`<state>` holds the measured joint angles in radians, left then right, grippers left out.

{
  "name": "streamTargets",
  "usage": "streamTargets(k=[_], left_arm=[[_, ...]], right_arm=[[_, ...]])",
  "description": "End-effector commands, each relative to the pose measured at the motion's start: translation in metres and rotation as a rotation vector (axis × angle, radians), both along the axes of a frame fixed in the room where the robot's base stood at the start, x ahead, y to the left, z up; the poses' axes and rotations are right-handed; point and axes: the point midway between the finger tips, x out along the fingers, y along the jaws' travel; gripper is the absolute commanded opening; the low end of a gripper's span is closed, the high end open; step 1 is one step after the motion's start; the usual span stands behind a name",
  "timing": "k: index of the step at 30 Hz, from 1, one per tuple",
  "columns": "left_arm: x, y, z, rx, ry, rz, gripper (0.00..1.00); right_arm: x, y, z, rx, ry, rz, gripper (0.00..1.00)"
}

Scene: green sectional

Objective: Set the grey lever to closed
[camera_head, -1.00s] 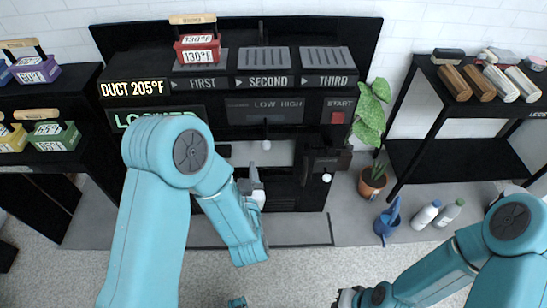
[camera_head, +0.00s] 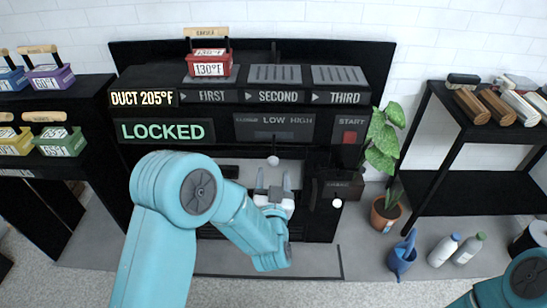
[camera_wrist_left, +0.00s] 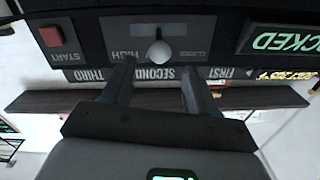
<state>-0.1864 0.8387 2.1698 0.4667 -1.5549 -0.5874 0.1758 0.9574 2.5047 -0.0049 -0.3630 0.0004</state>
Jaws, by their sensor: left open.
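The grey lever shows as a pale round knob (camera_head: 273,160) below the panel (camera_head: 250,127) marked CLOSED, LOW and HIGH. In the left wrist view, upside down, the knob (camera_wrist_left: 159,52) is between the words HIGH and CLOSED, in front of where LOW would be. My left gripper (camera_head: 273,180) is open just below the knob in the head view. Its two fingers (camera_wrist_left: 152,85) point toward the panel, with the knob ahead of the gap between them, apparently untouched. My right gripper is out of view; only part of that arm shows.
A LOCKED display (camera_head: 165,131) and a red START button (camera_head: 349,136) flank the panel. A second white knob (camera_head: 337,203) sits on a dark box at right. A red weighted box (camera_head: 209,68) stands on top. A plant (camera_head: 385,207) and blue can (camera_head: 402,256) are right.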

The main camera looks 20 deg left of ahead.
Motion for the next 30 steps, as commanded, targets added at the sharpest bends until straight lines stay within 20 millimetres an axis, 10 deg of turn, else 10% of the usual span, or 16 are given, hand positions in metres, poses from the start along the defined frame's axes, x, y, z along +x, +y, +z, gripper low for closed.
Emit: streamTargets(k=[12, 24, 30], left_arm=[[0.074, 0.022, -0.002, 0.001, 0.001, 0.0, 0.58], [0.082, 0.024, -0.001, 0.0, 0.002, -0.001, 0.58], [0.082, 0.024, -0.001, 0.001, 0.001, -0.001, 0.0]], right_arm=[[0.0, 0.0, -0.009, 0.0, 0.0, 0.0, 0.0], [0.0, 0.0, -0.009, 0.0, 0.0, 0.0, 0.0], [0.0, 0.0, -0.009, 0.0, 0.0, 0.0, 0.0]])
